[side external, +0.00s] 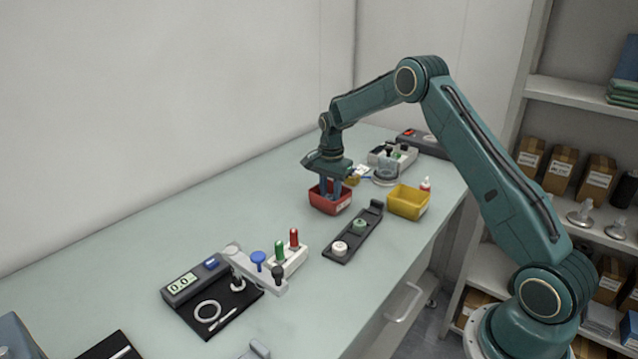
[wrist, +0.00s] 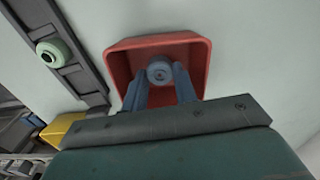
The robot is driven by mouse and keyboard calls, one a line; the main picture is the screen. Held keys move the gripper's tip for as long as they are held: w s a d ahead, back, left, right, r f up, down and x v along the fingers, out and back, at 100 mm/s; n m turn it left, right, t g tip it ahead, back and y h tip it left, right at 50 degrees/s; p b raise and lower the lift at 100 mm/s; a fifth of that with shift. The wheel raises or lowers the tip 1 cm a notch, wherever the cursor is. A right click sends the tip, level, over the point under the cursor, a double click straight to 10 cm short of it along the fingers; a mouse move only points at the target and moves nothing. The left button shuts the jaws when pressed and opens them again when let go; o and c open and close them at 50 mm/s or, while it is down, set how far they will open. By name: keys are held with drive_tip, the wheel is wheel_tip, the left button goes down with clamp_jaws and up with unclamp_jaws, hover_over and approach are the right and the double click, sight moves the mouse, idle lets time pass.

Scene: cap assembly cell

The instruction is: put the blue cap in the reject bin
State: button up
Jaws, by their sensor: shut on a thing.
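My gripper (side external: 330,188) points down over the red bin (side external: 331,205), with its fingertips at or just inside the bin's opening. In the wrist view my gripper (wrist: 160,80) is shut on a small round blue-grey cap (wrist: 159,72), which sits between the fingertips. The red bin also shows in the wrist view (wrist: 203,62), its walls around the cap and fingers. How far the cap is above the bin's floor is hard to tell. In the side view the cap is hidden by the fingers and bin.
A yellow bin (side external: 408,203) stands to the right. A dark rail (side external: 351,236) with a white cap (side external: 340,248) and a green cap (side external: 360,226) lies in front. A small press fixture (side external: 252,272) is at the lower left. The table's back left is clear.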

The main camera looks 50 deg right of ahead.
sight(330, 196)
drive_tip(key=shift+f, duration=0.35)
drive_tip(key=o, duration=0.7)
drive_tip(key=shift+r, duration=0.1)
wheel_tip(330, 196, up, 12)
drive_tip(key=shift+r, duration=0.25)
idle(0.5)
idle(0.4)
